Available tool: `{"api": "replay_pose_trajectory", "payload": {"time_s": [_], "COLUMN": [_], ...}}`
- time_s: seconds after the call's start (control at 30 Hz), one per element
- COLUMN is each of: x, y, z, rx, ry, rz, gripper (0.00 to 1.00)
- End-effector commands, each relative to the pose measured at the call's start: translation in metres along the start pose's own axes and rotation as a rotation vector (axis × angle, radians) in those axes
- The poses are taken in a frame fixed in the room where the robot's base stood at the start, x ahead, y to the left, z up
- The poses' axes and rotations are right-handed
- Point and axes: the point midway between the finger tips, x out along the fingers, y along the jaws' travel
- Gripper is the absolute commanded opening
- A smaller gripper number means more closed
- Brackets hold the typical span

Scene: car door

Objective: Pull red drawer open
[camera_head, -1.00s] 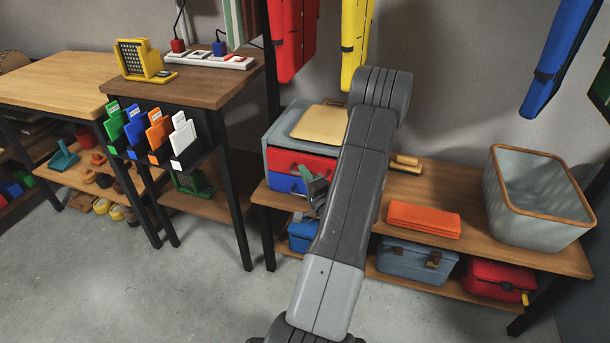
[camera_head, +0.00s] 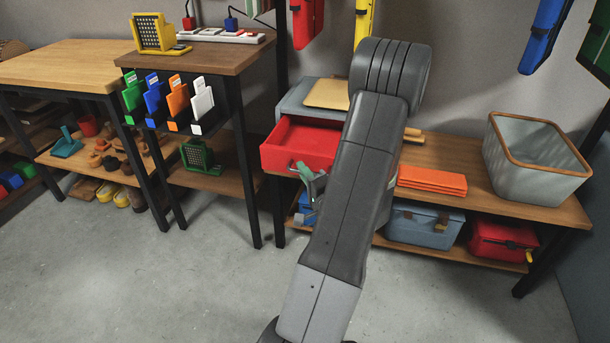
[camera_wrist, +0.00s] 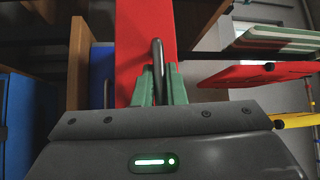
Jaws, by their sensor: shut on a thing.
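The red drawer (camera_head: 297,146) is pulled well out of the grey cabinet (camera_head: 293,101) on the wooden bench, and its inside looks empty. My gripper (camera_head: 308,174) is at the front of the drawer, partly hidden by my arm. In the wrist view, the green fingertips of my gripper (camera_wrist: 159,82) are shut on the dark metal handle (camera_wrist: 158,55), with the red drawer front (camera_wrist: 146,22) behind it. The blue drawer below is largely hidden in the head view.
A tan board (camera_head: 327,94) lies on the cabinet. An orange folded stack (camera_head: 431,180) and a grey bin (camera_head: 535,165) stand to the right. A dark-legged shelf (camera_head: 225,175) stands close on the left. Open floor (camera_head: 140,275) lies in front.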

Motion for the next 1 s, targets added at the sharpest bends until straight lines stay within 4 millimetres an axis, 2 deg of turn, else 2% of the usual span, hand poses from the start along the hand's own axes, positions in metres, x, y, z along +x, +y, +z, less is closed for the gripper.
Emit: {"api": "replay_pose_trajectory", "payload": {"time_s": [0.53,0.57,0.67,1.0], "x": [-0.0052,-0.0052,-0.0051,-0.0076], "y": [-0.0009,-0.0009,-0.001,-0.0014], "z": [0.0051,0.0051,0.005,0.0044], "rx": [0.001,0.001,0.001,0.0], "ry": [-0.001,-0.001,-0.001,0.001], "rz": [0.003,0.003,0.002,0.001], "gripper": [0.0,0.15,0.33,0.33]}}
